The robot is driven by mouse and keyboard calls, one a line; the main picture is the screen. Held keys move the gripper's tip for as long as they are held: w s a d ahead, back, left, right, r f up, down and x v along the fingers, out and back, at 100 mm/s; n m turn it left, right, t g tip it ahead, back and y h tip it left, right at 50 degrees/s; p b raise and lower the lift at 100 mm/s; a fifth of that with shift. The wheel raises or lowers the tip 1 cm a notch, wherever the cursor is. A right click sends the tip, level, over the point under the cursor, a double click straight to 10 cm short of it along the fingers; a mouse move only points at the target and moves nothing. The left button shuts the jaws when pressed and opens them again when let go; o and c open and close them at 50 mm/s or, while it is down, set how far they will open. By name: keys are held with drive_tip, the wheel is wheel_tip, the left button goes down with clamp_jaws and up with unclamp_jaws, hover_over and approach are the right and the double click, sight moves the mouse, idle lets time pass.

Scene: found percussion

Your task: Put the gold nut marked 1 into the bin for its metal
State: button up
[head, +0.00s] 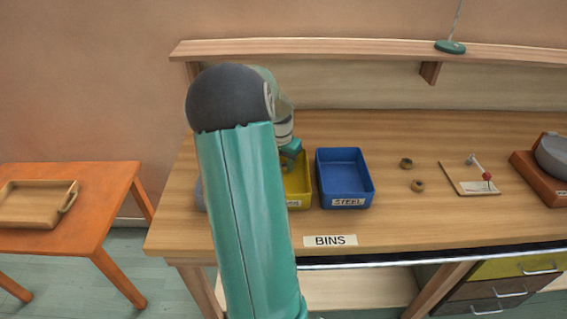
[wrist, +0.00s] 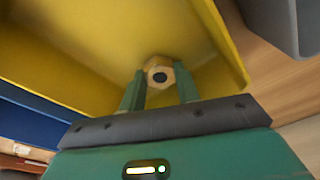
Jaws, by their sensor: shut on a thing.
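In the wrist view my gripper (wrist: 160,88) is shut on a gold hex nut (wrist: 158,64), with one green finger on each side of it. The nut's dark hole faces the camera, and I cannot read a mark on it. The nut and fingers are over or inside the yellow bin (wrist: 60,50); whether the nut touches the bin cannot be told. In the head view my arm hides part of the yellow bin (head: 298,188), and its label is only partly visible. My gripper (head: 291,150) shows at the bin's far end; the nut is hidden there.
The blue bin labelled STEEL (head: 344,178) stands right of the yellow one. A grey bin (head: 199,194) is mostly behind my arm. A shelf runs behind.

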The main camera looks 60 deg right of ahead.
drive_tip(key=shift+f, duration=0.15)
drive_tip(key=o, duration=1)
drive_tip(key=shift+o, duration=0.2)
wheel_tip(320, 180, up, 12)
drive_tip(key=a, duration=0.1)
drive_tip(key=shift+a, duration=0.25)
drive_tip(key=shift+w, duration=0.1)
